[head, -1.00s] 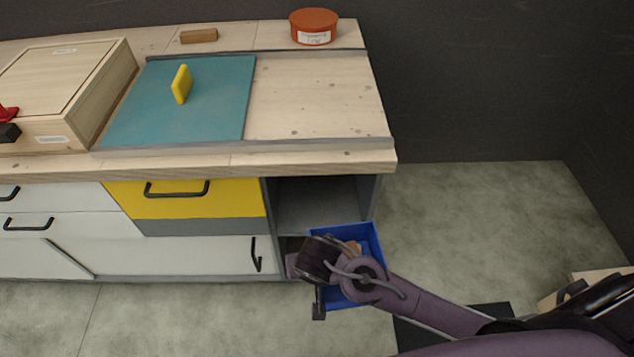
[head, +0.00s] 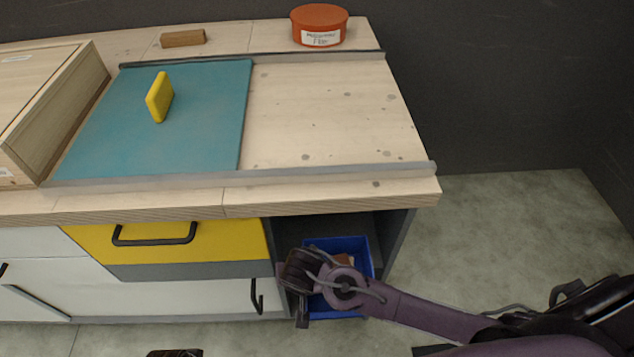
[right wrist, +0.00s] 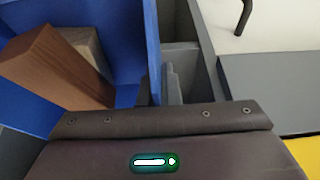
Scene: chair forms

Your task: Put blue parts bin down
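The blue parts bin (head: 362,262) is at the mouth of the open bay at the right end of the workbench, below the worktop. Brown blocks lie in it; the right wrist view shows the bin (right wrist: 125,30) with a reddish-brown block (right wrist: 60,68) and a paler one inside. My right gripper (head: 302,310) is at the bin's left side, seemingly shut on its blue wall; the fingertips are partly hidden. I cannot tell whether the bin touches the bay floor. A dark piece (head: 175,353) at the bottom edge may be my left gripper; its fingers are out of frame.
The open bay (head: 335,228) has a grey side panel on its right and the yellow drawer (head: 210,243) on its left. Above are a teal board (head: 200,125) with a yellow handle, an orange tub (head: 320,22) and a wooden box (head: 60,115). Floor at right is clear.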

